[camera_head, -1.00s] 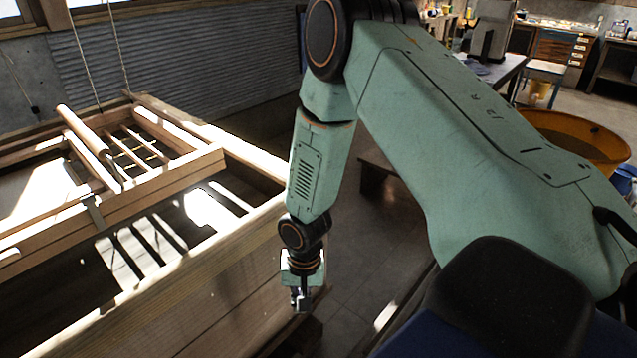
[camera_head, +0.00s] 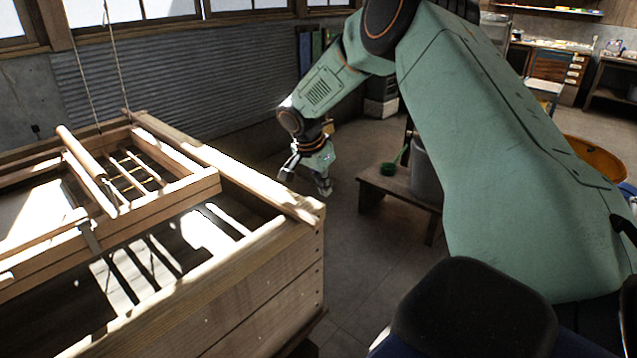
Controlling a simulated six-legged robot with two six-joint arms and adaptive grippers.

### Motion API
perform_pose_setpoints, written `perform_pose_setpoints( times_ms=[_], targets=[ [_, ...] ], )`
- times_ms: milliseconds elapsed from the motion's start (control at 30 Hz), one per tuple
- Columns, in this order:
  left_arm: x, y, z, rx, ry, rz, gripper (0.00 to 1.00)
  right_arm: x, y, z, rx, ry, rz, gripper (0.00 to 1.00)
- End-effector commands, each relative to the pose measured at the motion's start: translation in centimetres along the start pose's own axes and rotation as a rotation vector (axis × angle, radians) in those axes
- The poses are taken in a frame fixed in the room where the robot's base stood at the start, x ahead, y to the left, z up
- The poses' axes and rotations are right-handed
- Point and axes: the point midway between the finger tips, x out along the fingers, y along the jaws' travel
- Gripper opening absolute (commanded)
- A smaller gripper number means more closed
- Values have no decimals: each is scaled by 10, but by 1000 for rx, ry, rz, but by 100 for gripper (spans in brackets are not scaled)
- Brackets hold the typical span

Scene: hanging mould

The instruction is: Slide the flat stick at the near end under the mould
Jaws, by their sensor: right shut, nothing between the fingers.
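The mould (camera_head: 150,212) is a wooden frame with cross ribs, hanging on ropes over a large wooden vat (camera_head: 265,290). A round pale bar (camera_head: 80,152) lies across its top. Pale narrow strips (camera_head: 229,218) show in the vat beside the mould; I cannot tell whether one is the flat stick or whether they are patches of light. My right gripper (camera_head: 323,185) is shut and empty, in the air beyond the vat's far right corner, clear of the mould and the vat. My left gripper is out of view.
A low wooden bench (camera_head: 397,190) with a grey bucket (camera_head: 427,172) and a green brush (camera_head: 389,168) stands right of the vat. An orange tub (camera_head: 590,155) is farther right. Two ropes (camera_head: 112,60) rise from the mould. The floor between vat and bench is clear.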

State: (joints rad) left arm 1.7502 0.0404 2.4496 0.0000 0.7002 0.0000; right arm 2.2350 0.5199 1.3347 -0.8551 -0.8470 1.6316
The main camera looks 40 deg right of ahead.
Motion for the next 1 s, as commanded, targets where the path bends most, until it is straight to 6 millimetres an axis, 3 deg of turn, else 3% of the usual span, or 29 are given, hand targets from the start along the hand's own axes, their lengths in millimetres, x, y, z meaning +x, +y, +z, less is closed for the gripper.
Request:
perform_pose_setpoints(
  times_ms=[300, 600, 1000],
  targets=[
    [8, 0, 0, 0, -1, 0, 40, 62, -1, 1, -3, -1, 0, 0],
    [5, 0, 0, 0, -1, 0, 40, 47, -2, 35, -8, -1, -3, 0],
    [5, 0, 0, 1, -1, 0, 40, 46, -1, 38, -5, -1, -3, 0]
  ],
)
